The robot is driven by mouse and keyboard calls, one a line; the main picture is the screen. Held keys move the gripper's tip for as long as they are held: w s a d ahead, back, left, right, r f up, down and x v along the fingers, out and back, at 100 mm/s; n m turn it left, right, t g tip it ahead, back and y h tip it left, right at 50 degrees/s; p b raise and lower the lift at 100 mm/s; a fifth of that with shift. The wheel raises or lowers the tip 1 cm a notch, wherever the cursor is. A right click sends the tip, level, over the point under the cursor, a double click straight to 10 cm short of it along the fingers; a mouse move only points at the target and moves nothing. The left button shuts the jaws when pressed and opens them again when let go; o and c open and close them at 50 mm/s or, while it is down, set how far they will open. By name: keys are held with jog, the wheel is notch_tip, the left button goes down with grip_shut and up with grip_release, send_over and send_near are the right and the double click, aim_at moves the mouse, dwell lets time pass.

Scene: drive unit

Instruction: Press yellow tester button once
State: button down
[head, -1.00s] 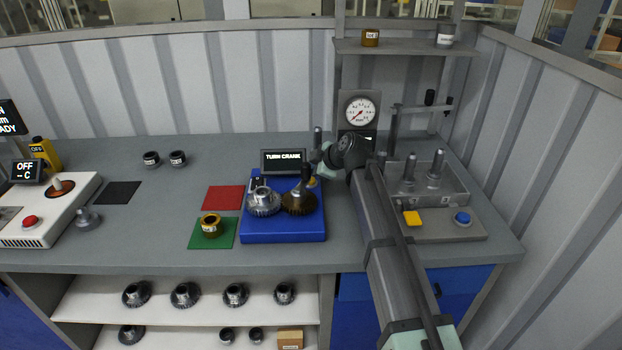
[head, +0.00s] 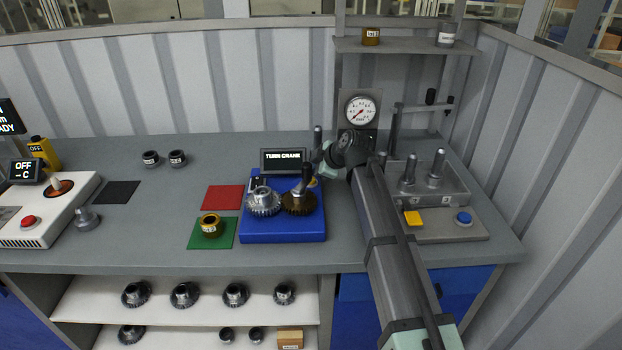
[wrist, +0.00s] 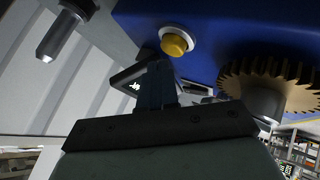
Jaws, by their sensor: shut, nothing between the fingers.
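The yellow tester button (wrist: 174,44) sits in a pale ring on the blue tester (wrist: 215,22) in the wrist view. In the head view my gripper (head: 318,160) is over the back right corner of the blue tester (head: 285,233). The tester's screen (head: 283,161) reads "TURN CRANK".
A gauge (head: 361,112) stands behind. A fixture with a yellow square (head: 413,218) and blue button (head: 463,218) is at right.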

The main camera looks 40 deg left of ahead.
jog(key=shift+s+r, duration=0.3)
jog(key=shift+s, duration=0.3)
jog(key=shift+w+r, duration=0.2)
jog(key=shift+r, duration=0.45)
jog(key=shift+w+r, duration=0.2)
jog(key=shift+r, duration=0.45)
jog(key=shift+a, duration=0.1)
jog(key=shift+r, duration=0.1)
